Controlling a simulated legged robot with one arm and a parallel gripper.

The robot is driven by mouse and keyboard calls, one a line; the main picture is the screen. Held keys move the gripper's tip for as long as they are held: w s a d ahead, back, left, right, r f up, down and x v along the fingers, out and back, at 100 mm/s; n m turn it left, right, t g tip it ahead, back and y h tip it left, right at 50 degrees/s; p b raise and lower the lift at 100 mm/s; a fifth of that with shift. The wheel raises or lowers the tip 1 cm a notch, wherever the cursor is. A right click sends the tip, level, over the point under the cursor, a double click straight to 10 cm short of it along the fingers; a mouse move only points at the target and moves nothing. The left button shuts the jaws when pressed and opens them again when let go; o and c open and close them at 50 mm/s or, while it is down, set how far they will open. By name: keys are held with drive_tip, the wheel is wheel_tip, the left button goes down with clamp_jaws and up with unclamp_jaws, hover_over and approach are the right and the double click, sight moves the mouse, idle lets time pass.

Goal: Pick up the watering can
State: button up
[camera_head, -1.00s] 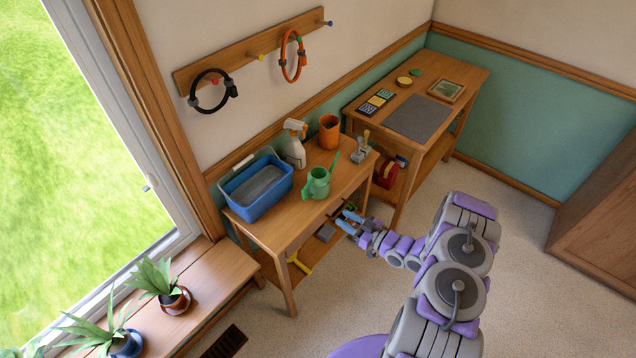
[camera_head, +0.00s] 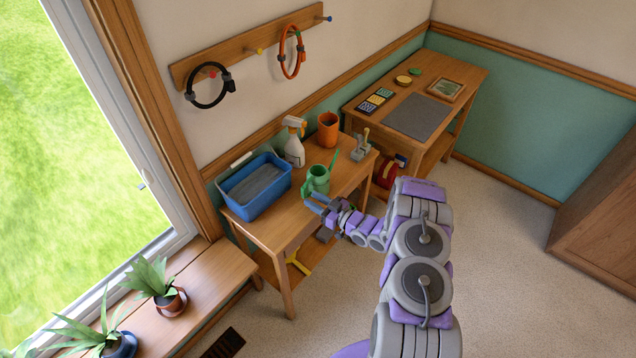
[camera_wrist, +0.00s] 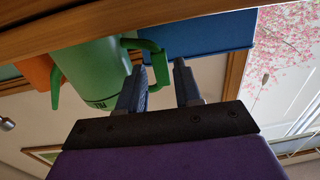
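The green watering can (camera_head: 318,180) stands upright on the near wooden table (camera_head: 272,226), right of a blue bin. Its spout points up to the right. In the wrist view, the can (camera_wrist: 92,68) shows upside down, with its handle (camera_wrist: 154,62) just beyond the fingertips. My gripper (camera_head: 313,202) is at the table's front edge, close in front of the can. In the wrist view my gripper (camera_wrist: 160,80) is open, with a gap between its two fingers. One fingertip appears close to the handle; I cannot tell whether they touch.
The blue bin (camera_head: 257,204) stands left of the can. A spray bottle (camera_head: 294,148), an orange pot (camera_head: 328,130) and a grey tool with an upright handle (camera_head: 361,148) stand behind and to the right. A second table (camera_head: 455,110) is at the back right.

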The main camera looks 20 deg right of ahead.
sight(306, 196)
drive_tip(key=x, duration=0.1)
drive_tip(key=b+x, duration=0.1)
drive_tip(key=x, duration=0.3)
drive_tip(key=shift+f+b, duration=0.25)
drive_tip(key=shift+b, duration=0.1)
drive_tip(key=shift+d, duration=0.1)
clamp_jaws()
